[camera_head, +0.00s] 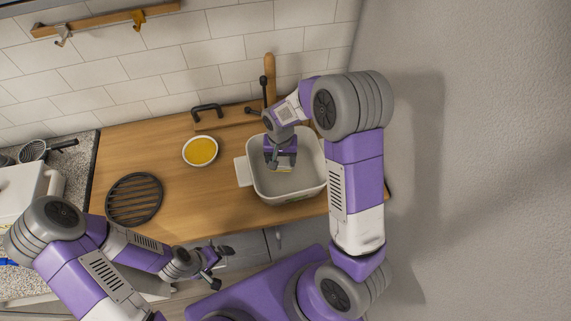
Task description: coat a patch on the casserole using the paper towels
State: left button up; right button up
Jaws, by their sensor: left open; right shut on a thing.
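The casserole (260,195) is a white, square-sided dish with a side handle, standing on the wooden counter right of centre. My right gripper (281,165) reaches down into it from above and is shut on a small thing. Only a yellowish sliver of that thing shows between the fingers; I take it to be the paper towels, but its shape is mostly hidden. I cannot tell whether it touches the casserole's floor. A white bowl (186,155) of orange-yellow liquid stands left of the casserole. My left gripper (218,268) is open and empty in front of the counter's front edge.
A round black slatted trivet (135,198) lies at the counter's left. A wooden board with a black handle (207,110) and a wooden-handled tool (270,75) are at the back by the tiled wall. The counter between trivet and bowl is clear.

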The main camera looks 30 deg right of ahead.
aim_at(281, 160)
jog(key=shift+r+p, duration=1.15)
jog(key=shift+r, duration=0.75)
jog(key=shift+r, duration=0.1)
